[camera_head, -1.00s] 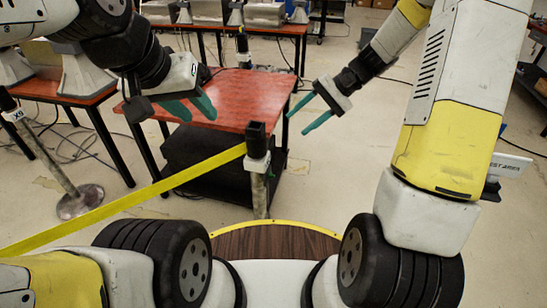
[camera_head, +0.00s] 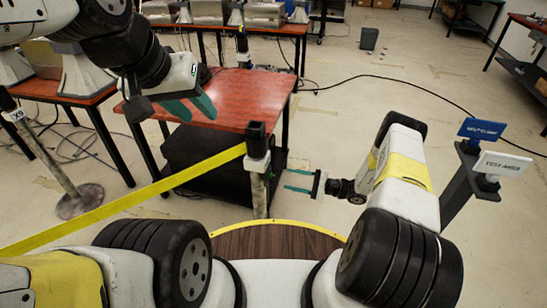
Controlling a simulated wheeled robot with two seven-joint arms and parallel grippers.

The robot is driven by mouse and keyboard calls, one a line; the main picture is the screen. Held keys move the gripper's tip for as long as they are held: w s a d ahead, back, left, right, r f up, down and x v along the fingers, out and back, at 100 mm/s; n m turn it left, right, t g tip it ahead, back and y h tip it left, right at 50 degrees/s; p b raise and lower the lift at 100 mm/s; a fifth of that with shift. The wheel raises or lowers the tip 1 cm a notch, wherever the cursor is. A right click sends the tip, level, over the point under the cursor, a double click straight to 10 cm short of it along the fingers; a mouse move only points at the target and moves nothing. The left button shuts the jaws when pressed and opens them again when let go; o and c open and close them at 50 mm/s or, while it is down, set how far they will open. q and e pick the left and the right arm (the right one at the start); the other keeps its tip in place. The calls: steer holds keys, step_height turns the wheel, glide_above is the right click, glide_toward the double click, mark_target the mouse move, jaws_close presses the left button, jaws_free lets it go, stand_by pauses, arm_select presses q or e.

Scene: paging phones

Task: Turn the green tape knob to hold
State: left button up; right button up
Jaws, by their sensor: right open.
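I cannot make out a green tape knob in the head view. A yellow tape (camera_head: 130,197) runs from the lower left up to a black-topped post (camera_head: 256,140) in front of the red table. My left gripper (camera_head: 190,107) has teal fingers spread apart, with nothing between them; in the picture it lies over the near left part of the tabletop. My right gripper (camera_head: 298,180) is open and empty, its teal fingers pointing left toward the post. A gap shows between its fingertips and the post.
Another post (camera_head: 42,160) stands at left on a round base. A blue sign (camera_head: 482,128) and a white sign (camera_head: 503,164) stand at right. Open floor lies behind my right arm.

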mark_target(274, 176)
steer(key=x, duration=0.7)
steer(key=shift+w+a, duration=0.1)
steer(key=shift+a, duration=0.25)
jaws_close()
